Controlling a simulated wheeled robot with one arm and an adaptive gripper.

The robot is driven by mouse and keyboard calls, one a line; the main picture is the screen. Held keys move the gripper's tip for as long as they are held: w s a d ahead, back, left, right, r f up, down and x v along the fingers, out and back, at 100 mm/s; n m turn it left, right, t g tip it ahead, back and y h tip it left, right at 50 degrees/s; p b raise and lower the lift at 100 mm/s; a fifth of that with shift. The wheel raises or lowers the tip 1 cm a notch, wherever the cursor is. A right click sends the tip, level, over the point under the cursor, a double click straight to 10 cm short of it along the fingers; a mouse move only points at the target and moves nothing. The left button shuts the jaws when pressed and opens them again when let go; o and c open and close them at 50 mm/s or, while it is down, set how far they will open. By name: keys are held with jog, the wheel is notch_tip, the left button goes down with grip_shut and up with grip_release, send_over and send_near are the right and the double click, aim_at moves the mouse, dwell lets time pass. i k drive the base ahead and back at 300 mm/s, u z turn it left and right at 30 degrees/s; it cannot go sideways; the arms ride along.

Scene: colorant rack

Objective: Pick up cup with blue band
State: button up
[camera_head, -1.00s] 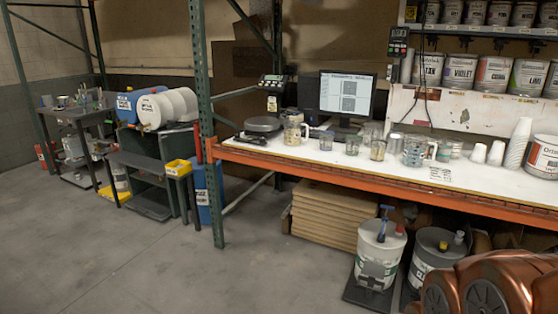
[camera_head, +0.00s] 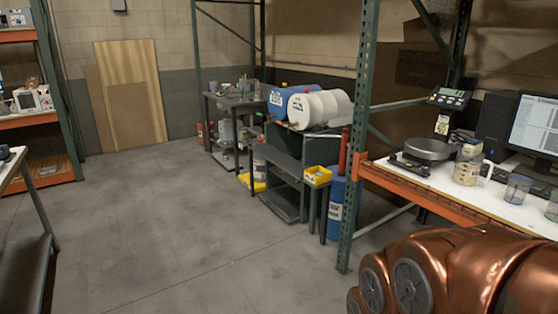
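I cannot make out a cup with a blue band in this view. On the white-topped bench (camera_head: 398,172) at the right stand a beige handled measuring cup (camera_head: 467,172), a clear cup (camera_head: 517,189) and part of another clear cup (camera_head: 552,208) at the picture's right edge. Any band on them is too small to tell. My gripper is not in view; only my copper-coloured arm fills the lower right corner and hides part of the bench front.
A green rack post (camera_head: 362,130) stands at the bench's left end. A scale (camera_head: 428,150) and a monitor (camera_head: 535,125) are on the bench. Drums (camera_head: 320,107) on a stand and a dark side table (camera_head: 228,105) are at the back. The floor (camera_head: 180,220) in the middle is clear.

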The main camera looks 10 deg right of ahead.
aim_at(518, 187)
jog(key=u, duration=0.1)
jog(key=i, duration=1.75)
jog(key=z, duration=0.8)
jog(key=i, duration=1)
jog(key=z, duration=0.9)
